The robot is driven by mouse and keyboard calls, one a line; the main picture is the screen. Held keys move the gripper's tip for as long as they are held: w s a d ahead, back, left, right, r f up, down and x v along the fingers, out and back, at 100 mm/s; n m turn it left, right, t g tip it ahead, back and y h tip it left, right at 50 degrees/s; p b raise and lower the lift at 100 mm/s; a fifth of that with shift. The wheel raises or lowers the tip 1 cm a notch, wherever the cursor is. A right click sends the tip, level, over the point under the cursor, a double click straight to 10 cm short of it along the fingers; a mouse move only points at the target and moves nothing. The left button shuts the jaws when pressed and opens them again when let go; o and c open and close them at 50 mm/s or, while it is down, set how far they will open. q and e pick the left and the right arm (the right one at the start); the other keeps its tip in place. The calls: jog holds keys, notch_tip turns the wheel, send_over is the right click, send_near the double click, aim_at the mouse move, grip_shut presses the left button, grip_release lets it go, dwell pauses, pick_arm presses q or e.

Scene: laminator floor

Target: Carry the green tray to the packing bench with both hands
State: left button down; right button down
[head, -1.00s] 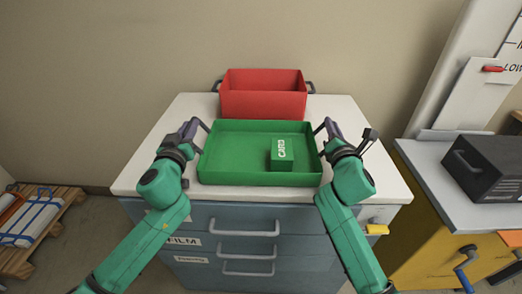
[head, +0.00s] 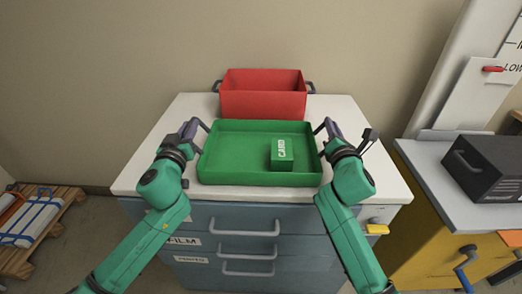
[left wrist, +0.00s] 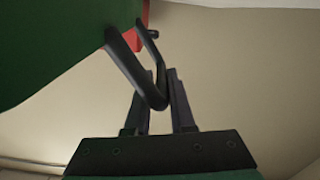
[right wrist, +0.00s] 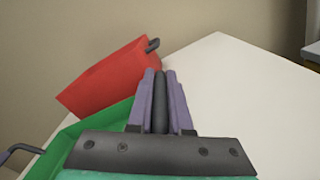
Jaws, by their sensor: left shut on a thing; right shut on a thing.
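The green tray (head: 222,139) is at the white cabinet top, in front of a red tray. It looks level. A green box marked CARD (head: 283,154) sits inside it at the right. My left gripper (head: 197,126) is shut on the tray's left handle; in the left wrist view the dark handle (left wrist: 130,62) passes between the fingers (left wrist: 161,88). My right gripper (head: 325,126) is shut on the right handle; in the right wrist view the fingers (right wrist: 160,92) close around a dark bar. I cannot tell whether the tray's bottom touches the top.
The red tray (head: 262,103) stands close behind, by the wall. The cabinet's white top (head: 372,180) has bare strips at both sides. At right, a grey-topped yellow bench (head: 428,168) holds a dark machine (head: 487,167). A wooden pallet (head: 50,228) lies on the floor at left.

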pick_arm(q)
jog(key=shift+a, duration=0.25)
pick_arm(e)
jog(key=shift+d, duration=0.15)
